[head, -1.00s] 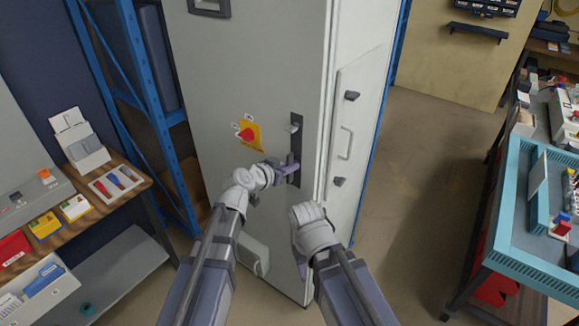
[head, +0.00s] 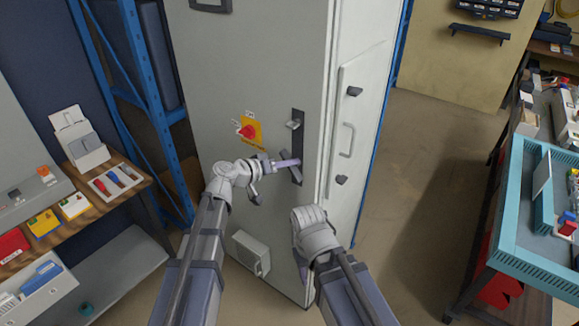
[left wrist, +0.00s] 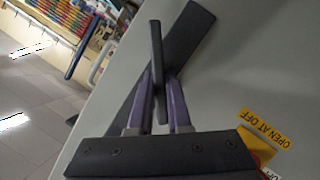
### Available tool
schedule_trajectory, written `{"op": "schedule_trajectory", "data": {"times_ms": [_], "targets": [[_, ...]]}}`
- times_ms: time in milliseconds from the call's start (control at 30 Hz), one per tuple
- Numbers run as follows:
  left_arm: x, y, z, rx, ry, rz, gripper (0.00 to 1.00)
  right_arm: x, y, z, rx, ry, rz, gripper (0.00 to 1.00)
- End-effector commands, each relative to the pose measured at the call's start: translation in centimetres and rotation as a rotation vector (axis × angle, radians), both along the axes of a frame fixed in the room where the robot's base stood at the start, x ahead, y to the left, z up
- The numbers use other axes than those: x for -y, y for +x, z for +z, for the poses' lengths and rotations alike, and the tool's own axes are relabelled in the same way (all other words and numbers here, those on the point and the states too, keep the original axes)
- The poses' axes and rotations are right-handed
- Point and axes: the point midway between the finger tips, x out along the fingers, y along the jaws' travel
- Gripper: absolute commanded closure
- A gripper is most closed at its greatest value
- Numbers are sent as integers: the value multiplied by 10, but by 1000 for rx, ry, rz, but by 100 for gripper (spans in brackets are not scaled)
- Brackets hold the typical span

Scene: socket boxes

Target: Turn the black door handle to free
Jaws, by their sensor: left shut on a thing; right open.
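The black door handle has a long dark backplate (head: 298,140) on the grey cabinet door, near the door's right edge. In the left wrist view its dark lever (left wrist: 157,55) stands at an angle to the backplate (left wrist: 192,28). My left gripper (head: 291,162) is shut on the lever, with one purple finger on each side of it in the left wrist view (left wrist: 160,88). In the head view the fingers largely hide the lever. My right gripper (head: 300,262) is low in front of the cabinet, away from the handle; its fingers are small and partly hidden.
A red rotary switch on a yellow plate (head: 254,125) sits left of the handle. The tall cabinet (head: 270,60) stands in the middle. A shelf with bins (head: 75,205) is at left, a teal bench (head: 520,240) at right. Floor between cabinet and bench is clear.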

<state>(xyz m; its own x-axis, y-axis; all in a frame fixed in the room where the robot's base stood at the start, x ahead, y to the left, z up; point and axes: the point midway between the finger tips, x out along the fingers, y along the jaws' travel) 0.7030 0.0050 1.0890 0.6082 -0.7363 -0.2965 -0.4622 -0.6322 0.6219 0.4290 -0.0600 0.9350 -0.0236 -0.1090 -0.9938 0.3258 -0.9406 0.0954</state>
Motion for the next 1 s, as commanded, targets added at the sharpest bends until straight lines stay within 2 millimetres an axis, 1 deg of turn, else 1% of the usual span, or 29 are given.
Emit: {"op": "schedule_trajectory", "data": {"times_ms": [33, 600, 800, 1000], "targets": [[-1, 1, -5, -28, -32, -3, 100, 0, 0, -7, 0, 0, 0, 50], [-3, 2, -11, -340, -458, -4, 100, 0, 0, -49, 0, 0, 0, 50], [-3, 1, -12, -427, -577, -5, 100, 0, 0, -61, 0, 0, 0, 50], [-2, 1, -11, -490, -662, -5, 100, 0, 0, -70, 0, 0, 0, 50]]}}
